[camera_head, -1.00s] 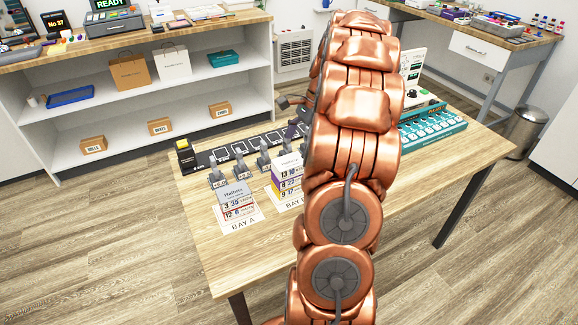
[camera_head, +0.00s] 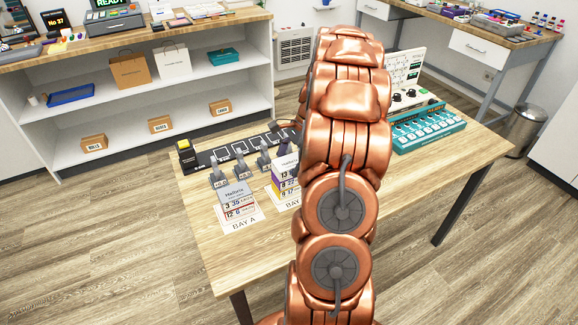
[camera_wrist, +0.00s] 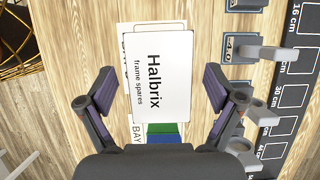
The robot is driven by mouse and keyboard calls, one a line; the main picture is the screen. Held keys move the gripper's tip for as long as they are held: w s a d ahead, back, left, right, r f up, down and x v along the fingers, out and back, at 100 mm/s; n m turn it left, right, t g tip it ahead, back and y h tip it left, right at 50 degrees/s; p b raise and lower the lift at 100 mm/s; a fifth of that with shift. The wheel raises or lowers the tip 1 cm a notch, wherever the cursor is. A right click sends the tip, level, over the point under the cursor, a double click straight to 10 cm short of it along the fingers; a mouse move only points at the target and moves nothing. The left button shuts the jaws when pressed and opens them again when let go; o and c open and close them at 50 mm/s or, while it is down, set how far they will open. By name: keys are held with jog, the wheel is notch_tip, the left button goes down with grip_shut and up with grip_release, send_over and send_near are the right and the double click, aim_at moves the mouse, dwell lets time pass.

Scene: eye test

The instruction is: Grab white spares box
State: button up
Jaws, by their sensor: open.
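In the wrist view a white spares box (camera_wrist: 161,76) marked "Halbrix frame spares" lies below and between the fingers of my gripper (camera_wrist: 160,80). The gripper is open, with a gap between each purple-padded finger and the box's sides. Green and blue faces show at the box's lower edge.
Grey clamps (camera_wrist: 262,53) stand close to the right finger in the wrist view, along a black marked strip (camera_wrist: 293,95). A wire basket (camera_wrist: 14,40) is at upper left. The table's front left (camera_head: 215,258) is clear.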

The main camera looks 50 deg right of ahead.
jog(key=shift+f, duration=0.25)
dwell(0.3)
jog(key=c, duration=1.3)
